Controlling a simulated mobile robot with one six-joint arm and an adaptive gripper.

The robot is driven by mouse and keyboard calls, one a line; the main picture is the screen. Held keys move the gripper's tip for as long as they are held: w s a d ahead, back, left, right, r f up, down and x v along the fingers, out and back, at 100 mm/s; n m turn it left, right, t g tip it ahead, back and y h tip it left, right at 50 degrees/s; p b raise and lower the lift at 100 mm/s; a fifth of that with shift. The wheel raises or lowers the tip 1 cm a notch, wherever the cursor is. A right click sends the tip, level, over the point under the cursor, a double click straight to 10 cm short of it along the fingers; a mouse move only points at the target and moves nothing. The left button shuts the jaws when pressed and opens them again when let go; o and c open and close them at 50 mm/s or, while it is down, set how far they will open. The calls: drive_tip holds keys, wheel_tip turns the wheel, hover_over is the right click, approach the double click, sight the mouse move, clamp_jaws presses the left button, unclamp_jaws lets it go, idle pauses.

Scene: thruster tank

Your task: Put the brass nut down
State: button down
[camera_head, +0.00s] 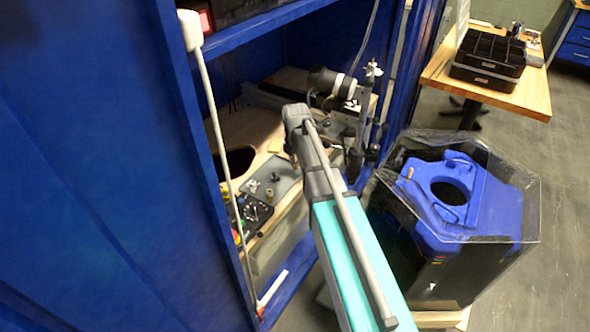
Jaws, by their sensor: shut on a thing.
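My teal and grey arm reaches from the bottom of the head view up into the open blue cabinet and ends in a grey joint. No gripper fingers can be made out; the arm's far end or the clutter behind it may hide them. I cannot make out the brass nut anywhere. A grey panel (270,184) with small knobs lies in the cabinet, left of my arm.
The blue cabinet (100,150) fills the left. A dark and silver cylinder (330,83) sits inside it. A clear hexagonal tank (520,215) holding a blue thruster body (483,196) stands at right. A wooden table (535,85) bears black trays (490,50).

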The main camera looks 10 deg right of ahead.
drive_tip(key=shift+f+b, duration=0.5)
drive_tip(key=shift+f, duration=0.35)
drive_tip(key=shift+f, duration=0.2)
drive_tip(key=c, duration=0.6)
unclamp_jaws()
drive_tip(key=shift+r, duration=0.1)
drive_tip(key=shift+r, duration=0.1)
wheel_tip(320, 180, up, 12)
drive_tip(key=p, duration=1.2)
